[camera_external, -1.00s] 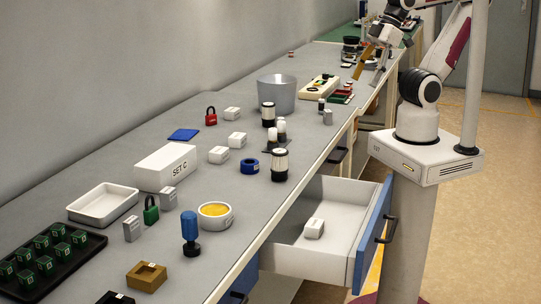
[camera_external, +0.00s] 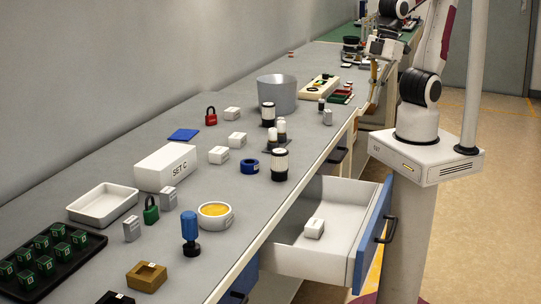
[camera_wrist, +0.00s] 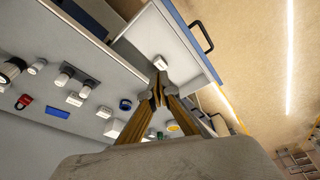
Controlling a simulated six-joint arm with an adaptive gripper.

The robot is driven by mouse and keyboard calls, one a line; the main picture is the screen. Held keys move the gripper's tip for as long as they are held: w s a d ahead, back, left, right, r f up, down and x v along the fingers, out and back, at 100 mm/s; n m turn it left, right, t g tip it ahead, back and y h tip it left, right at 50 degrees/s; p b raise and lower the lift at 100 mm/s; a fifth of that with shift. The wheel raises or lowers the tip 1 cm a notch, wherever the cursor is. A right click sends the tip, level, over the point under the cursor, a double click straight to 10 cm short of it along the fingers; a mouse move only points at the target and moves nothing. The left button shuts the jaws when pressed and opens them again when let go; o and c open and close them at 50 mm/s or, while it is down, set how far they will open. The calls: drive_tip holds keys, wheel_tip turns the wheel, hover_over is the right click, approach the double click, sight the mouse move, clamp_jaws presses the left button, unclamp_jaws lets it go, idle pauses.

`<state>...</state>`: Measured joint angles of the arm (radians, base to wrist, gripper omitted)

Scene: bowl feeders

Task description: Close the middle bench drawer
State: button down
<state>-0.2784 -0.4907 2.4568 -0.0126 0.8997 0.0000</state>
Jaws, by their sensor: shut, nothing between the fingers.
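The middle bench drawer (camera_external: 318,262) is pulled out from the bench, with a blue front (camera_external: 371,240) and a dark bar handle (camera_external: 388,229). A small white box (camera_external: 314,228) lies inside it. In the wrist view the open drawer (camera_wrist: 150,34) shows at the top, its handle (camera_wrist: 203,36) on the right and the white box (camera_wrist: 160,62) just beyond my fingertips. My gripper (camera_wrist: 158,90) is shut and empty. In the external view my gripper (camera_external: 368,104) is at the bench's front edge, well beyond the drawer and apart from it; its tips are small there.
Other drawer handles on the bench front sit farther back (camera_external: 337,155) and nearer (camera_external: 236,298). The bench top (camera_external: 330,140) holds a grey bin (camera_external: 277,92), black-and-white cylinders, a SET C box (camera_external: 165,167) and trays. The floor (camera_external: 480,250) right of the drawer is clear beyond my pedestal.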

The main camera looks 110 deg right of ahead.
drive_tip(key=w+a+f+n+g+h, duration=0.25)
drive_tip(key=a+f+n, duration=0.6)
drive_tip(key=a, duration=0.55)
drive_tip(key=n+t+h, duration=0.2)
drive_tip(key=n, duration=1.2)
approach(382, 241)
drive_tip(key=s+a+r, duration=0.1)
drive_tip(key=s+a, duration=0.1)
drive_tip(key=a, duration=0.2)
drive_tip(key=shift+r+n+t+y, duration=0.15)
drive_tip(key=shift+n+t+y, duration=0.1)
drive_tip(key=shift+n, duration=0.4)
drive_tip(key=shift+w, duration=0.1)
drive_tip(key=x, duration=0.3)
drive_tip(key=d+x, duration=0.1)
drive_tip(key=x, duration=0.3)
drive_tip(key=w+x, duration=0.1)
drive_tip(key=x, duration=0.3)
drive_tip(key=shift+w+d+r, duration=0.1)
drive_tip(key=shift+d+r, duration=0.1)
drive_tip(key=shift+r, duration=0.2)
drive_tip(key=shift+w+d, duration=0.55)
drive_tip(key=shift+w, duration=0.05)
